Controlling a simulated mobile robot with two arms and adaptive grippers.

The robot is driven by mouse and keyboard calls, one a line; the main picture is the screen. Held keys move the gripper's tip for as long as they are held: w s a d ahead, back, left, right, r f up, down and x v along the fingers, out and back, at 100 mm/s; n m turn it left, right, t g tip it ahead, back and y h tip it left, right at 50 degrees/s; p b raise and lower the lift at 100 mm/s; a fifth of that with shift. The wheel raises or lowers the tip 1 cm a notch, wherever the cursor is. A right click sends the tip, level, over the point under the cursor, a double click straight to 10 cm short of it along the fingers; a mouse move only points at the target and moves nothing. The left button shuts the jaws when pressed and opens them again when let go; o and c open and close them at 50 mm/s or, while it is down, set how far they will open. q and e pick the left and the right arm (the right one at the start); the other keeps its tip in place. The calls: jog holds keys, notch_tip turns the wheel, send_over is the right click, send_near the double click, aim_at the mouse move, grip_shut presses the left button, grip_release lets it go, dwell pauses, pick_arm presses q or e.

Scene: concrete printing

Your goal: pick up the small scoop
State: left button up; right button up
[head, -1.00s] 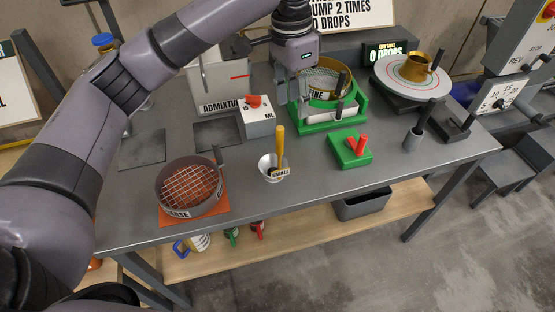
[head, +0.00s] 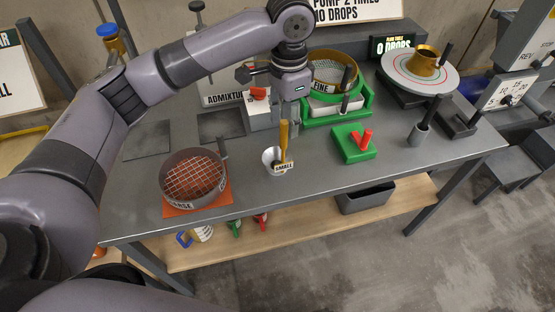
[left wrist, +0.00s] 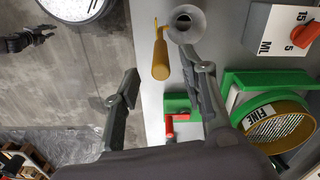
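The small scoop (head: 270,162) is a pale cup with an upright yellow handle (head: 284,136) and a "SMALL" label. It stands near the table's front edge, in the middle of the head view. My left gripper (head: 285,120) is just behind the handle there, its fingers pointing down and partly hidden by the handle. In the left wrist view my left gripper (left wrist: 160,64) has its fingers wide apart and empty. The yellow handle (left wrist: 160,58) shows between the fingertips, and the cup (left wrist: 186,22) lies beyond them. A dark shape (left wrist: 27,40), likely my right gripper, is small at the upper left.
The coarse sieve (head: 194,178) on an orange mat is left of the scoop. The green block with a red lever (head: 354,144) is to the right. The admixture dispenser (head: 262,112) and fine sieve (head: 335,90) stand behind. Bare table surrounds the scoop.

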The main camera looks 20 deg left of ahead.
aim_at(284, 143)
pick_arm(q)
jog(key=f, duration=0.1)
jog(key=f+p, duration=0.1)
jog(key=f, duration=0.2)
jog(key=shift+s+a+f+p, duration=0.1)
jog(key=shift+a+f+p, duration=0.1)
jog(key=shift+a+p, duration=0.1)
jog(key=shift+f, duration=0.45)
jog(key=c, duration=0.8)
grip_shut()
